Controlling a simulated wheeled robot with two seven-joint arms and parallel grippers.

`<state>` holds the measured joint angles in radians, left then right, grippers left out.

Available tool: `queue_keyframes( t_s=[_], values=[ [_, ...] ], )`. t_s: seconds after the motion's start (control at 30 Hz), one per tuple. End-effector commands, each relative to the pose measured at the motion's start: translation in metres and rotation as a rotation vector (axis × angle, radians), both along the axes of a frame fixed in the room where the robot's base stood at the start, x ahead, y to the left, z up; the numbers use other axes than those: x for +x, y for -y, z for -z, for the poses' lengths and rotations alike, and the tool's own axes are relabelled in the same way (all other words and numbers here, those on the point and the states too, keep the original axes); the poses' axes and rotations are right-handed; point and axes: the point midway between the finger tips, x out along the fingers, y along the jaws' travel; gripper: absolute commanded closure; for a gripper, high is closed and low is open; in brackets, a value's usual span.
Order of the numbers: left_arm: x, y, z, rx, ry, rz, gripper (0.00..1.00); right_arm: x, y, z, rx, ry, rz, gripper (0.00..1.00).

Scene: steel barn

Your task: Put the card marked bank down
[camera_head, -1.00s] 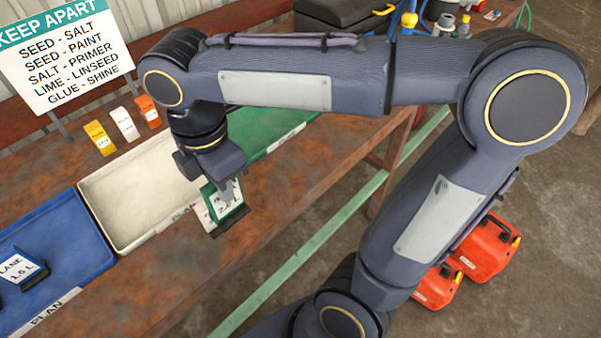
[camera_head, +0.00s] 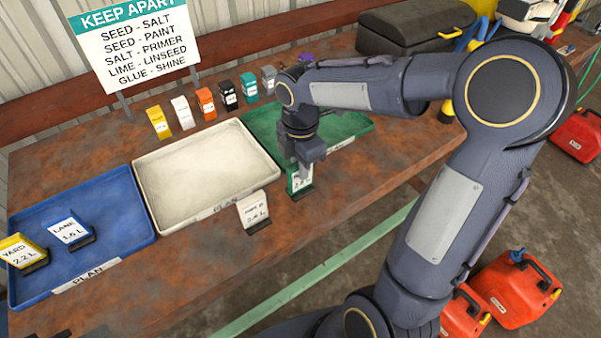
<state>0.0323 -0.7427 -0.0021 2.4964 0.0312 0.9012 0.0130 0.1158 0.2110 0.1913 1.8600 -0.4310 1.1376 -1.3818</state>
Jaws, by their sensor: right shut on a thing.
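My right gripper (camera_head: 304,160) is shut on a small green card (camera_head: 300,179) with a white face and a dark foot. The card is upright in front of the green tray, low at the table's front edge. Its name is too small and covered to read; I cannot tell if its foot touches the table. A white card (camera_head: 253,209) with a dark foot stands to its left, in front of the pale tray; its name is also unclear. Dark parts at the bottom left edge may be my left gripper (camera_head: 81,332), mostly cut off.
A blue tray (camera_head: 110,205) holds the LANE card (camera_head: 69,229) and the yellow YARD card (camera_head: 22,252). The pale tray (camera_head: 205,165) is empty. The green tray (camera_head: 355,128) is partly behind my arm. Several small containers (camera_head: 205,100) line the back below the sign (camera_head: 140,40).

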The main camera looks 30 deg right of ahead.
Motion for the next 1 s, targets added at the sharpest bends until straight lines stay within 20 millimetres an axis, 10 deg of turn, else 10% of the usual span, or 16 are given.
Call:
queue_keyframes(
  t_s=[0.6,0.77,1.0],
  values=[
    [0.0,0.0,0.005,0.0,0.0,0.0,0.64,0.0,0.0,0.035,0.0,-0.001,0.0,1.0],
    [0.0,0.0,0.004,0.0,0.0,0.0,0.64,0.0,0.0,0.033,0.0,-0.001,0.0,0.66],
    [0.0,0.0,0.003,0.0,0.0,0.0,0.64,0.0,0.0,0.033,0.0,-0.001,0.0,0.64]
  ],
)
